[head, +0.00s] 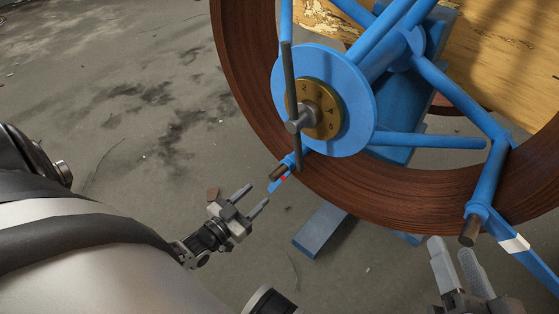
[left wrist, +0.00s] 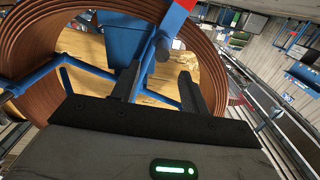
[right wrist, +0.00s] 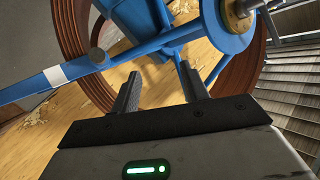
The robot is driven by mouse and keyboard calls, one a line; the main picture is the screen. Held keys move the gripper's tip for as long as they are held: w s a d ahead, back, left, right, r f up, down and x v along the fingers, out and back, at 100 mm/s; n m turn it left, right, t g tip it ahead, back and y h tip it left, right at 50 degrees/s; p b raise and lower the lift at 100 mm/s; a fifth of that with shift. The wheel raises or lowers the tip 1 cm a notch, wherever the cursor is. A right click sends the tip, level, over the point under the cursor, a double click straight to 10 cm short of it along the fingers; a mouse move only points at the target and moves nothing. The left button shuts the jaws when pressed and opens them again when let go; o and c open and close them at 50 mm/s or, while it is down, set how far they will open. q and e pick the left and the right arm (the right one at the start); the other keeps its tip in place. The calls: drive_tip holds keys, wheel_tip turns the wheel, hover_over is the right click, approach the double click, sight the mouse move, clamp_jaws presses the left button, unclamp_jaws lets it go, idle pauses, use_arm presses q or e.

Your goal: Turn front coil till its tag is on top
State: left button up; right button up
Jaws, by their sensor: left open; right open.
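The front coil (head: 350,192) is a large brown ring of wound pipe on a blue spoked frame. The frame has a round blue hub plate (head: 355,118) with a brass dial. One spoke end at the coil's lower left carries a red mark (head: 283,178), also seen in the left wrist view (left wrist: 187,4). Another spoke at the lower right carries a white band (head: 515,243), also seen in the right wrist view (right wrist: 56,75). Which is the tag I cannot tell. My left gripper (head: 256,198) is open and empty, just below the red-marked end. My right gripper (head: 452,249) is open below the lower-right peg (head: 470,230), apparently empty.
A dark bar handle (head: 291,85) crosses the hub. A wooden panel (head: 510,50) stands behind the coil. A blue foot (head: 318,230) lies on the floor below it. The stained grey floor (head: 120,90) at left is clear.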

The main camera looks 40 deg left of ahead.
sight(285, 171)
use_arm(q)
drive_tip(key=w+b, duration=0.1)
drive_tip(key=w, duration=0.2)
drive_tip(key=w+b, duration=0.1)
drive_tip(key=w, duration=0.2)
drive_tip(key=w+b, duration=0.1)
drive_tip(key=w, duration=0.2)
drive_tip(key=shift+w+d+f, duration=0.1)
drive_tip(key=shift+w+d, duration=0.1)
drive_tip(key=shift+d, duration=0.2)
drive_tip(key=shift+w, duration=0.7)
use_arm(e)
drive_tip(key=shift+w+d+r+n+t+y, duration=0.1)
drive_tip(key=shift+w+r+n+t+y, duration=0.2)
drive_tip(key=shift+r, duration=0.25)
drive_tip(key=shift+w+a+r+n+t+y, duration=0.1)
drive_tip(key=shift+w+r+t+y, duration=0.15)
drive_tip(key=shift+r+t, duration=0.25)
drive_tip(key=shift+w+d+r+n+t+y, duration=0.1)
drive_tip(key=shift+w+r+n+t+y, duration=0.15)
drive_tip(key=shift+r, duration=0.35)
use_arm(q)
clamp_jaws()
drive_tip(key=shift+s+d, duration=0.1)
drive_tip(key=shift+d, duration=0.1)
